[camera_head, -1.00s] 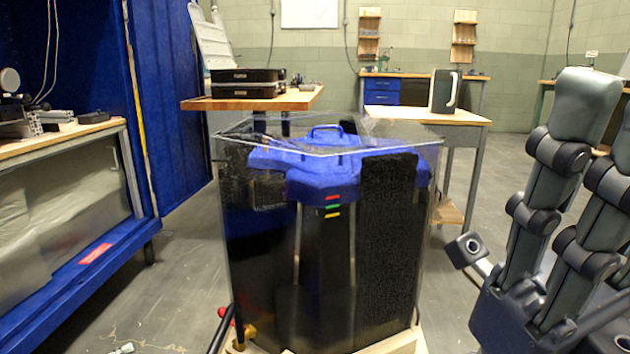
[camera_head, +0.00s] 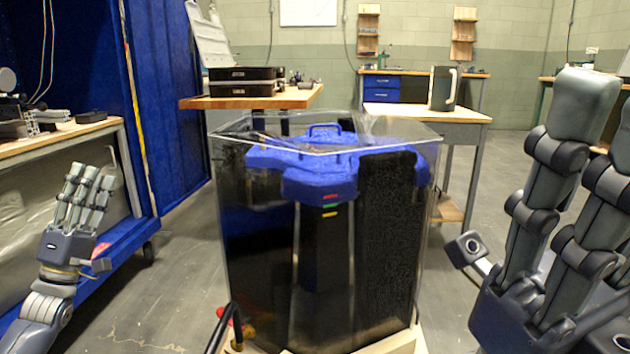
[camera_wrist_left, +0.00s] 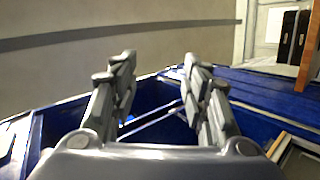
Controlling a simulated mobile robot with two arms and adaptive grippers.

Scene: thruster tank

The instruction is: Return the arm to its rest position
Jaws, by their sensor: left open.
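My left gripper (camera_head: 88,190) is at the lower left of the head view, its grey fingers pointing up, in front of the blue-framed bench. It is empty. In the left wrist view its two finger sets (camera_wrist_left: 158,85) stand apart with nothing between them. My right gripper (camera_head: 575,190) is large and close at the right edge of the head view, its fingers pointing up and partly cut off by the frame. Nothing shows in its fingers, but I cannot tell whether it is open.
A clear tank (camera_head: 228,250) holding a blue device (camera_head: 320,178) stands in the middle. A wooden table (camera_head: 250,102) with black cases (camera_head: 242,82) is behind it. A white-topped table (camera_head: 425,115) with a dark container (camera_head: 442,90) is behind right. The blue bench (camera_head: 135,258) borders the left.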

